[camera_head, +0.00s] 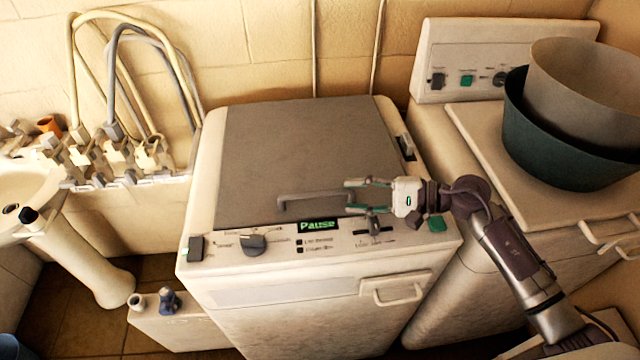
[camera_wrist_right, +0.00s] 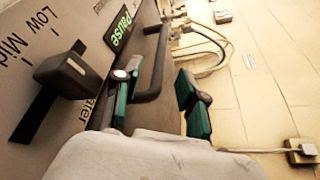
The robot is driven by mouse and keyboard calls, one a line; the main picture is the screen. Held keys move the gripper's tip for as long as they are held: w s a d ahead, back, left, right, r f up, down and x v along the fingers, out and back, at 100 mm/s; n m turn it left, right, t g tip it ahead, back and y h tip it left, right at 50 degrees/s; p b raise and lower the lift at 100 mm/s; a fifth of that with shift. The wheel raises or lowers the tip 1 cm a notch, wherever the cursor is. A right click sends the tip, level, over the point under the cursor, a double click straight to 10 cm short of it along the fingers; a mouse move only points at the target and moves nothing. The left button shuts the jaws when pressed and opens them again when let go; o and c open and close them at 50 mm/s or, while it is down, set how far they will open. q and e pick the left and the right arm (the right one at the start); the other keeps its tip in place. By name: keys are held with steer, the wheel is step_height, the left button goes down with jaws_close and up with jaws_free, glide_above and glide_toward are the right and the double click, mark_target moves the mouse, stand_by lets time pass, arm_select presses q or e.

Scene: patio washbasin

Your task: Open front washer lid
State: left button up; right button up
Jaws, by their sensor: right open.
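The front washer (camera_head: 250,320) stands in the middle of the head view. Its grey lid (camera_head: 300,140) lies flat and closed on top. The dark lid handle (camera_head: 305,196) is a bar along the lid's front edge. My right gripper (camera_head: 362,197) is open at the right end of this handle, just above the control panel. In the right wrist view, the handle (camera_wrist_right: 155,70) shows between the two green-padded fingers of my right gripper (camera_wrist_right: 160,97). I cannot tell whether a finger touches it. My left gripper is out of view.
The control panel (camera_head: 275,244) has a knob and a green "Pause" display (camera_head: 318,225). A second machine (camera_head: 475,130) at the right carries two nested tubs (camera_head: 560,160). Hoses and taps (camera_head: 110,150) are at the left, beside a washbasin (camera_head: 30,185).

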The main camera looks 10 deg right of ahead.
mark_target(325, 193)
steer(key=p+x, duration=0.3)
steer(key=x, duration=0.4)
steer(key=shift+a+r, duration=0.1)
steer(key=shift+a, duration=0.1)
steer(key=shift+w+a+f, duration=0.25)
steer(key=shift+a+f, duration=0.05)
steer(key=shift+c, duration=0.3)
jaws_close()
